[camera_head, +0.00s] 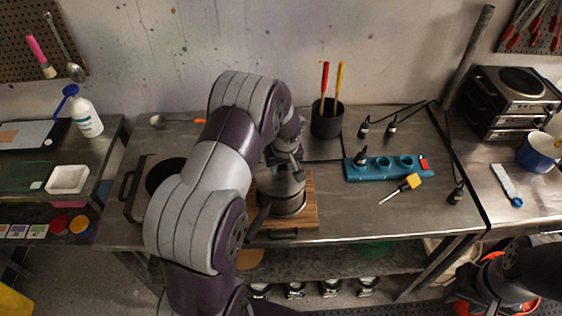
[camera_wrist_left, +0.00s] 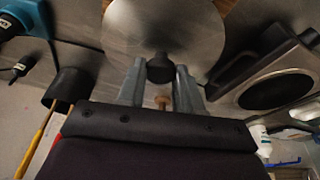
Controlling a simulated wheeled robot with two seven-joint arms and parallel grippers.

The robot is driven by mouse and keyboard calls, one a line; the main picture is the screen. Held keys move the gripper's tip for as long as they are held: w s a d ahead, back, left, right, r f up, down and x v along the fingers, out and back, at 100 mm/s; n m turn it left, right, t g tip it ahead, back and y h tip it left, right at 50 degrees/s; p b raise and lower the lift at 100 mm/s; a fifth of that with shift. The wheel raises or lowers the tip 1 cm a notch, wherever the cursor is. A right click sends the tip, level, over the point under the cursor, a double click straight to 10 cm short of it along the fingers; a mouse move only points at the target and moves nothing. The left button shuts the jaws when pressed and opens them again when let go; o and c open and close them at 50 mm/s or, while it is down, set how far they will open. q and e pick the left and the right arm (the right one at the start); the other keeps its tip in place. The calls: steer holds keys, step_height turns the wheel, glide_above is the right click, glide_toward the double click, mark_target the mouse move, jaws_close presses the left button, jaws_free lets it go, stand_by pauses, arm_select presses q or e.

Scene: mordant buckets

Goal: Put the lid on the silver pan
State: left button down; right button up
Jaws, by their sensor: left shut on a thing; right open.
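The silver pan (camera_head: 287,206) stands on a wooden board (camera_head: 312,208) in the middle of the workbench, its dark handle (camera_head: 257,224) towards the lower left. My left gripper (camera_head: 286,160) is directly above it, pointing down. It is shut on the dark knob (camera_wrist_left: 160,68) of the round silver lid (camera_wrist_left: 165,25). The lid appears over the pan's mouth in the head view; I cannot tell whether it touches the rim. My left arm hides part of the bench. My right gripper (camera_head: 484,292) is open, low at the right, away from the pan.
A black cup (camera_head: 326,121) with red and yellow tools stands behind the pan. A blue holder (camera_head: 370,170) and a yellow-handled tool (camera_head: 404,188) lie to the right. A dark round burner (camera_head: 163,174) is at the left. The bench front right of the board is clear.

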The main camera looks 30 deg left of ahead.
arm_select(q)
steer(key=shift+w+f, duration=0.25)
steer(key=shift+f, duration=0.1)
steer(key=shift+s+r, duration=0.1)
steer(key=shift+s, duration=0.1)
steer(key=shift+w+f+b, duration=0.2)
steer(key=shift+f+b, duration=0.05)
steer(key=shift+b, duration=0.05)
steer(key=shift+s+r, duration=0.1)
steer(key=shift+r, duration=0.05)
steer(key=shift+f+b, duration=0.25)
steer(key=shift+b, duration=0.05)
